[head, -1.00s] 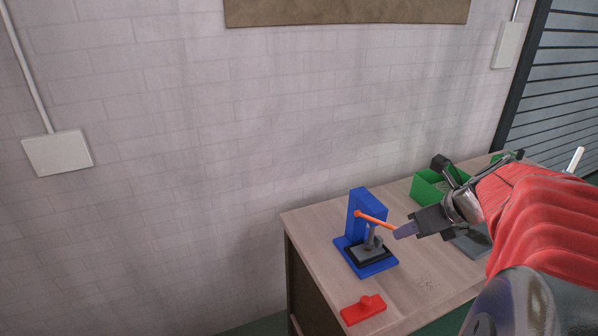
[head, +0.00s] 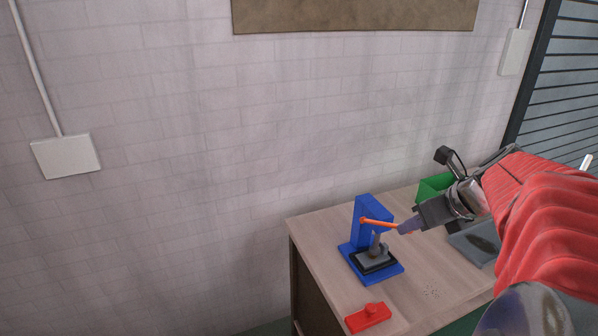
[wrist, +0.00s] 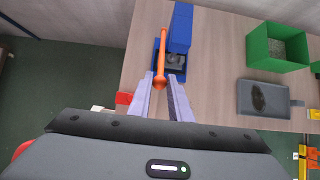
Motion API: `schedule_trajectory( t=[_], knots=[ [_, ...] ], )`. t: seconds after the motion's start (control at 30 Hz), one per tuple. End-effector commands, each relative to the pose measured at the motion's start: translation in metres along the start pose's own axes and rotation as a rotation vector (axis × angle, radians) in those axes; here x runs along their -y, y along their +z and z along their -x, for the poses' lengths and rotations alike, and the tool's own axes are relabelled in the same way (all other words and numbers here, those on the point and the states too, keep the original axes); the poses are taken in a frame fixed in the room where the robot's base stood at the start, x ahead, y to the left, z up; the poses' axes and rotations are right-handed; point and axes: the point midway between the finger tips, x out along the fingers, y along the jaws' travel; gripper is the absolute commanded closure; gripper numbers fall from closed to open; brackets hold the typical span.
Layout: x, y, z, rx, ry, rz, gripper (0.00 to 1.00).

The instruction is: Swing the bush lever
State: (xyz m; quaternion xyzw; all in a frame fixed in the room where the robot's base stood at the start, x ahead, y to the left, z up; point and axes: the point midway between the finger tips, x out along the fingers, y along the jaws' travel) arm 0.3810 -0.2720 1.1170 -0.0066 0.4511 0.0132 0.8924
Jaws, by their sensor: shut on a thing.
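The bush lever is an orange rod (head: 379,223) on a blue press stand (head: 364,214) on the table; it runs right from the stand's upright, close to level. A grey block with a post (head: 374,256) sits on the blue base below it. My gripper (head: 405,228) is at the lever's free end. In the wrist view the lever (wrist: 163,55) points toward me, and its round end lies between the two purple fingers of my gripper (wrist: 162,84), shut on it.
A red piece with a knob (head: 368,316) lies near the table's front edge. A green bin (head: 433,187) and a grey tray (head: 470,243) are behind and right of my gripper; they also show in the wrist view. The wooden table (head: 320,245) is bare left of the press.

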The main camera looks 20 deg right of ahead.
Motion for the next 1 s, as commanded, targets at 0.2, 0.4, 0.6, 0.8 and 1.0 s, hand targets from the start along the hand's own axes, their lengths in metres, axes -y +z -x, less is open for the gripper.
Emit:
schedule_trajectory(
  t=[0.2, 0.4, 0.6, 0.8, 1.0],
  knots=[
    [0.000, 0.012, 0.003, 0.002, -0.002, 0.002, 0.95],
    [0.001, 0.021, 0.006, 0.003, -0.002, 0.001, 0.95],
    [0.001, 0.031, 0.009, 0.003, -0.001, 0.001, 0.95],
    [0.001, 0.039, 0.012, 0.002, -0.002, 0.001, 0.95],
    [0.001, 0.042, 0.013, 0.002, -0.003, 0.000, 0.95]
  ],
)
